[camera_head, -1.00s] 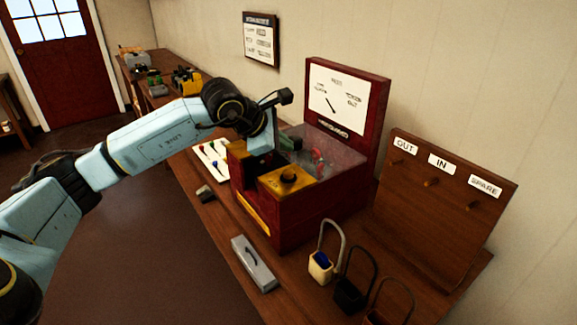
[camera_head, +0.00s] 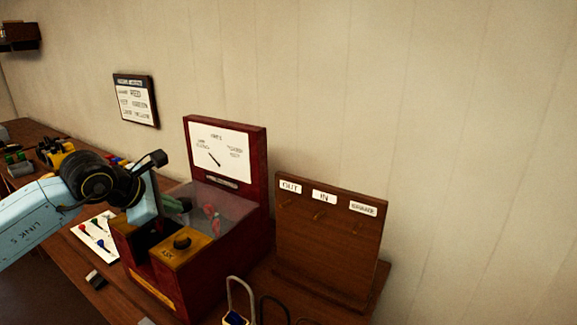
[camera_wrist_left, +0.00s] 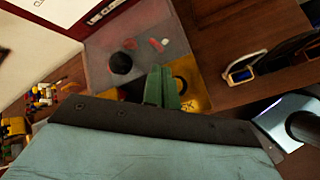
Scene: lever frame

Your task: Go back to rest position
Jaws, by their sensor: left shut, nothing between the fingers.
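My left arm comes in from the left in the head view. Its gripper (camera_head: 178,205) is over the left side of the red lever frame (camera_head: 203,278), near the clear cover and the yellow plate (camera_head: 181,250) with a black knob. In the left wrist view the green fingers (camera_wrist_left: 160,87) are shut together, with nothing seen between them, in front of the yellow plate (camera_wrist_left: 188,92). Whether the fingertips touch the frame cannot be told. My right gripper is in neither view.
A wooden board (camera_head: 328,241) with OUT, IN and SPARE labels stands to the right. A padlock-like hoop with a blue inset (camera_head: 236,304) is at the bottom edge. A white card with coloured keys or levers (camera_head: 97,236) lies left of the frame.

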